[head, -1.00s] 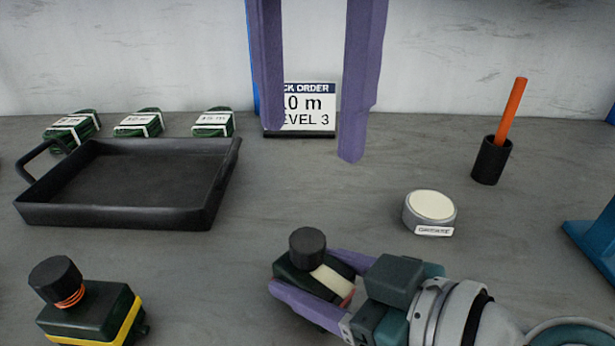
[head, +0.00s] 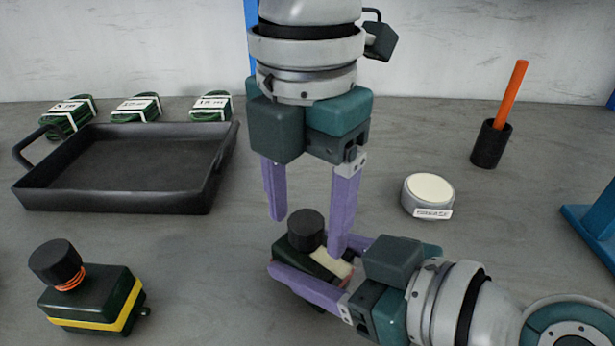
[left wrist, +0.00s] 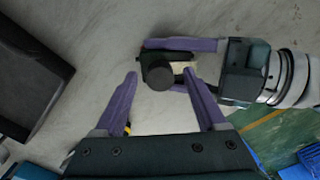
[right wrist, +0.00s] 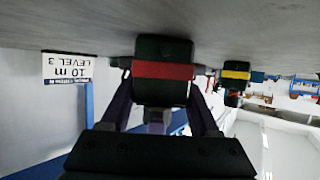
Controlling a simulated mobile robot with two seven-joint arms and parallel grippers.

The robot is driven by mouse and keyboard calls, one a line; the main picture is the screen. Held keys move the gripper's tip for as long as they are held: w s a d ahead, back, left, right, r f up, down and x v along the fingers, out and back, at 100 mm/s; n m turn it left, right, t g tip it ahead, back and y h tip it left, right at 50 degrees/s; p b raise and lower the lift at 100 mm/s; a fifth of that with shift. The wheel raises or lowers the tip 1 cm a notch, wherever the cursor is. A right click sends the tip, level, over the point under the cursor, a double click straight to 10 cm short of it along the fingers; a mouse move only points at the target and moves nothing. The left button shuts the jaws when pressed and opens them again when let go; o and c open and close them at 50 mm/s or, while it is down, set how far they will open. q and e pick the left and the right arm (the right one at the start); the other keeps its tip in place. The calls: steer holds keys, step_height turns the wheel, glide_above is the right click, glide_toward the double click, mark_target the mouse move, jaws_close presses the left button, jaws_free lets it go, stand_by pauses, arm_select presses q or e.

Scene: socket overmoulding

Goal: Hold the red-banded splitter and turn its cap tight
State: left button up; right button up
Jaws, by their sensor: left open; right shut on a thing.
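The red-banded splitter (right wrist: 163,71) is a dark green body; its red band shows in the right wrist view. In the head view its black round cap (head: 305,229) sits on top, with a pale label beside it. My right gripper (head: 308,268) is shut on the splitter's body from the right. My left gripper (head: 306,235) points down from above, open, its fingers just above and to either side of the cap, without visible contact. In the left wrist view the cap (left wrist: 186,81) lies beyond and between the open fingertips.
A yellow-banded splitter (head: 92,300) with a black cap and orange thread stands at front left. A black tray (head: 120,205) lies behind it, with several green bundles at the back. A round tin (head: 428,194) and a black cup (head: 490,146) with an orange stick stand at right.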

arm_select(q)
jaws_close()
stand_by(0.5)
steer(key=shift+m, duration=0.3)
steer(key=m, duration=0.4)
steer(key=shift+d+r+m, duration=0.1)
steer(key=shift+d+m, duration=0.05)
steer(key=shift+m, duration=1.85)
arm_select(e)
steer(key=shift+d+f, duration=0.1)
steer(key=shift+f, duration=0.1)
steer(key=shift+s, duration=0.1)
